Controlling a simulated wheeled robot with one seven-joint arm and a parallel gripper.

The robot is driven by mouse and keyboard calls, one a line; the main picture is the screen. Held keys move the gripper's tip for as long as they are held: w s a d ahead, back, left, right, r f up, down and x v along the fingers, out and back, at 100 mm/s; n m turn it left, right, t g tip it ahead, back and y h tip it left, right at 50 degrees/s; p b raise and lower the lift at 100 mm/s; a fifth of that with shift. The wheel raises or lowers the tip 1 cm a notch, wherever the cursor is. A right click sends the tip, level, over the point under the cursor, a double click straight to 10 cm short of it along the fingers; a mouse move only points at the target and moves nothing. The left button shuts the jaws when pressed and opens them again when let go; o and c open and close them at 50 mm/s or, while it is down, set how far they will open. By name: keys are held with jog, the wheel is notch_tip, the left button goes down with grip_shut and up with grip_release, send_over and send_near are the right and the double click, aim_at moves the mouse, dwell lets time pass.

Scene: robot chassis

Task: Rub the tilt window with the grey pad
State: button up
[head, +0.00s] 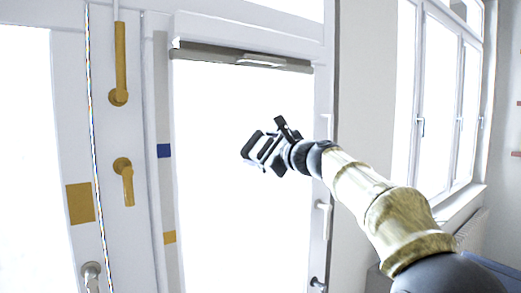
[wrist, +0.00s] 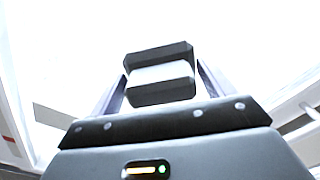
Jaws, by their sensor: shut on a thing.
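The grey pad (wrist: 158,54) sits between the two fingers of my gripper (wrist: 161,78) in the wrist view, its dark faces above and below a lighter band. In the head view my gripper (head: 262,150) is shut on the pad, which shows as a small dark shape (head: 250,146) at the arm's end. Behind it is a tall, bright, white-framed window (head: 215,225), which appears to be the tilt window. Its glass is washed out in both views. I cannot tell whether the pad touches the glass.
A dark blind bar (head: 215,52) crosses the top of the window. A white handle (head: 324,218) is on its right frame. Brass handles (head: 120,60) are on the white frame to the left. More windows (head: 440,110) and a radiator (head: 470,230) are at the right.

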jog(key=shift+w, duration=0.1)
jog(key=w+d, duration=0.1)
jog(key=w+d+p, duration=0.1)
jog(key=d, duration=0.1)
jog(key=shift+d, duration=0.1)
dwell(0.4)
jog(key=shift+b+v, duration=1.75)
jog(key=shift+v, duration=1.1)
jog(key=b+v, duration=0.1)
jog(key=v, duration=0.2)
jog(key=shift+b, duration=0.3)
